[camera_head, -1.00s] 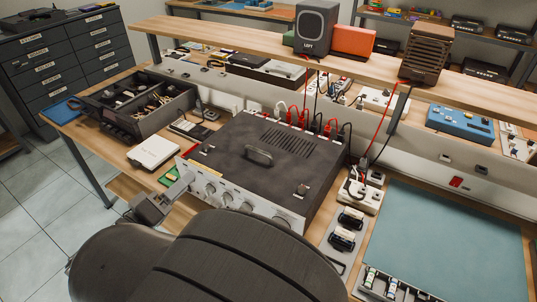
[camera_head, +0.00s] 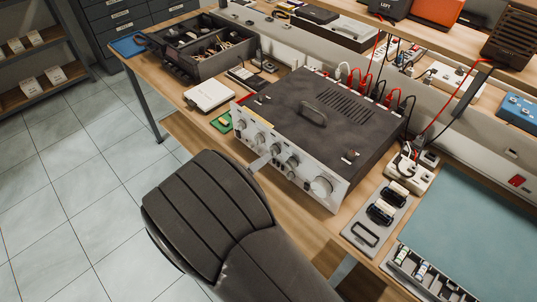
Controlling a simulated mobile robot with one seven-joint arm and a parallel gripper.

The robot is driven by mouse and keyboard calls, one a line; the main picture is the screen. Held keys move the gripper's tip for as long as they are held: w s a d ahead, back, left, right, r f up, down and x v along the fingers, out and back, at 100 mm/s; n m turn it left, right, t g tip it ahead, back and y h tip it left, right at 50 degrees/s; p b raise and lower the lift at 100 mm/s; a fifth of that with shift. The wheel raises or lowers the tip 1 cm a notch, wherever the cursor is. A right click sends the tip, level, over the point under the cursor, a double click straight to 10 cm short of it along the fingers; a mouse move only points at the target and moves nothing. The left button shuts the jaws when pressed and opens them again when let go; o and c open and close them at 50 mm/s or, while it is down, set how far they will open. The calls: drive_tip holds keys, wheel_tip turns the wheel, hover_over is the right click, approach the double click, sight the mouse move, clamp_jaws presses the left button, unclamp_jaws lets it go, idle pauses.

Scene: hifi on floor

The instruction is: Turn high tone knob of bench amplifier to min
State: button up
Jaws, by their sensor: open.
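The bench amplifier (camera_head: 335,118) sits on the wooden bench, a dark box with a silver front panel (camera_head: 303,180) facing lower left. Several round silver knobs line the panel, from a small one (camera_head: 240,124) at the left end to a large one (camera_head: 321,187) at the right. Labels are too small to read, so I cannot tell which is the high tone knob.
A white box (camera_head: 209,95) and a green board (camera_head: 221,122) lie left of the amplifier. A dark divided tray (camera_head: 205,48) stands behind them. Cables rise from the amplifier's rear. A teal mat (camera_head: 470,220) lies to the right. Tiled floor is open at left.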

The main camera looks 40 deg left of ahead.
sight(273, 151)
drive_tip(key=shift+w, duration=2.05)
drive_tip(key=shift+c, duration=0.3)
drive_tip(key=c, duration=0.9)
